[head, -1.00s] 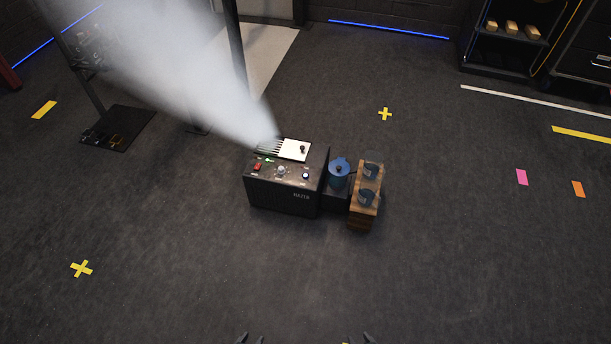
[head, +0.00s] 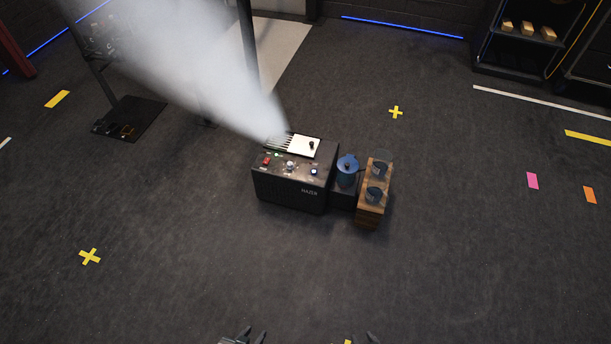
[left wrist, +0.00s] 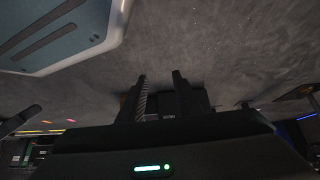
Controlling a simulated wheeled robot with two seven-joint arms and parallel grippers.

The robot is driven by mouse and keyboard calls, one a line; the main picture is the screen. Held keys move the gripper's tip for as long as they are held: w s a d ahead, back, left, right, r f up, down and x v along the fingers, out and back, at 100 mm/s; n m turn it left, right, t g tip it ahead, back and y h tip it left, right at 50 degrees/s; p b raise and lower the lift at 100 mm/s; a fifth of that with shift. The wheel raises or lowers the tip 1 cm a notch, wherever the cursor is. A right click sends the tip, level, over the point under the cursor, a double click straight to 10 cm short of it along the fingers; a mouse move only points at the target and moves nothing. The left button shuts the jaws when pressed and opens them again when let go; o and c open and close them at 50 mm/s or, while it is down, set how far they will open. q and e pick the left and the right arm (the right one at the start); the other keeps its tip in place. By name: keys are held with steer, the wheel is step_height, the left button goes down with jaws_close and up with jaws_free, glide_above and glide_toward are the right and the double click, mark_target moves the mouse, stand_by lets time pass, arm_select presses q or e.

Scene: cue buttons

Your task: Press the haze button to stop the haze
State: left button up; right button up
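The black haze machine (head: 288,190), marked HAZER, stands on the floor in the middle of the head view, with haze pouring from its vent up to the left. Its top bears a red button (head: 267,160), a silver knob or button (head: 290,165), a bluish-white button (head: 313,172) and a small green light (head: 277,155). Their labels are too small to read. My left gripper (head: 252,336) is at the bottom edge, well short of the machine; its fingers (left wrist: 160,95) stand apart and empty in the left wrist view. My right gripper barely shows at the bottom edge (head: 371,337).
A blue can (head: 347,168) and a wooden block (head: 370,213) with two dark cups stand close against the machine's right side. A black stand base (head: 130,120) is at the back left. The floor before the machine is clear.

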arm_select(q)
jaws_close()
stand_by(0.5)
stand_by(1.2)
